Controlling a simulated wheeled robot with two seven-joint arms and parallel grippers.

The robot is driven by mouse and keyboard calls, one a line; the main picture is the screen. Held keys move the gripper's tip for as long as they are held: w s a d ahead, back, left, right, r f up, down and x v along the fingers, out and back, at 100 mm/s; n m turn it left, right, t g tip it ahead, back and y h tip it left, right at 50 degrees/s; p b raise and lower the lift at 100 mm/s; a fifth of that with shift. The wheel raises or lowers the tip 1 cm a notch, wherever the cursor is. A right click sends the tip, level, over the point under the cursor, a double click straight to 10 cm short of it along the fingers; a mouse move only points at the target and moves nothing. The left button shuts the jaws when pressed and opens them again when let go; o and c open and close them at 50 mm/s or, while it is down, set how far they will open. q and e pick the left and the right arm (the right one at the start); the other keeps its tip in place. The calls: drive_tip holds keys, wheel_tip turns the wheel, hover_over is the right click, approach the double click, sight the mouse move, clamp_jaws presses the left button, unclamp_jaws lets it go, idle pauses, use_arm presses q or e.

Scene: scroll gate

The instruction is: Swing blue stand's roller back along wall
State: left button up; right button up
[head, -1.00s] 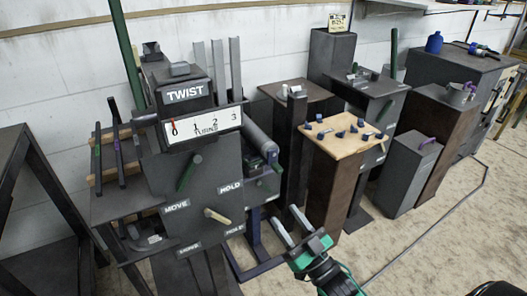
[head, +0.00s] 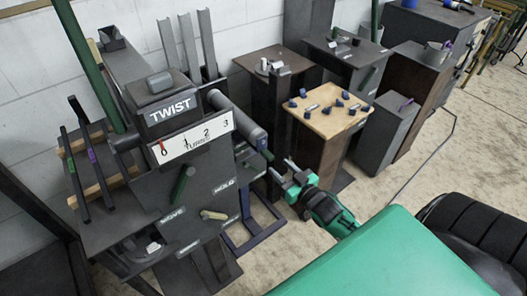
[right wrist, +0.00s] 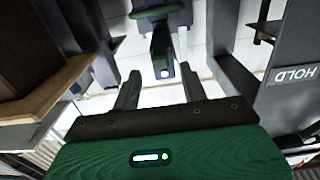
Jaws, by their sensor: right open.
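The blue stand (head: 252,234) stands on the floor just right of the TWIST machine. A grey roller (head: 237,118) slants above it, toward the machine's right side, with a dark green piece at its near end. In the right wrist view, a green bar (right wrist: 158,13) on a dark arm shows ahead, between and beyond the open fingers (right wrist: 160,88). The stand's upright is partly hidden by the machine. My left gripper is not in view.
The TWIST machine (head: 200,152) with protruding handles stands close left of my right gripper. A wood-topped pedestal (head: 330,118) and a dark post (head: 279,115) stand close behind and right. Open floor (head: 395,185) lies to the right.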

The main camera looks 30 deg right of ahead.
sight(264, 153)
drive_tip(key=w, duration=0.9)
drive_tip(key=shift+w+a, duration=0.15)
drive_tip(key=shift+a, duration=0.25)
clamp_jaws()
drive_tip(key=shift+a, duration=0.15)
